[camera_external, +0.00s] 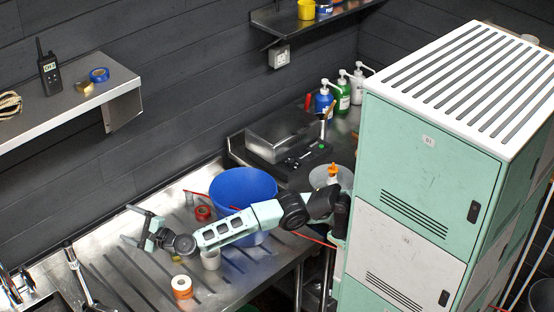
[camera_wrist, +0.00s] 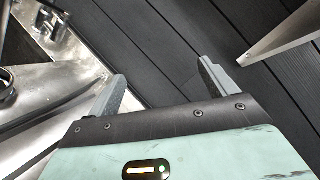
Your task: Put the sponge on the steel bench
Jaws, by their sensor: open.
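My gripper (camera_external: 130,224) is above the left part of a ribbed steel bench (camera_external: 122,272), its jaws pointing left and apart. In the wrist view my gripper (camera_wrist: 160,72) is open with nothing between its fingers. Behind them are the dark plank wall and, at the left, bright steel (camera_wrist: 50,100). I cannot make out a sponge for certain in either view. My arm and the blue bucket hide part of the bench.
Taps (camera_external: 78,275) are at the left. A wall shelf (camera_external: 70,108) holds a radio (camera_external: 49,74). Mint lockers (camera_external: 425,175) block the right.

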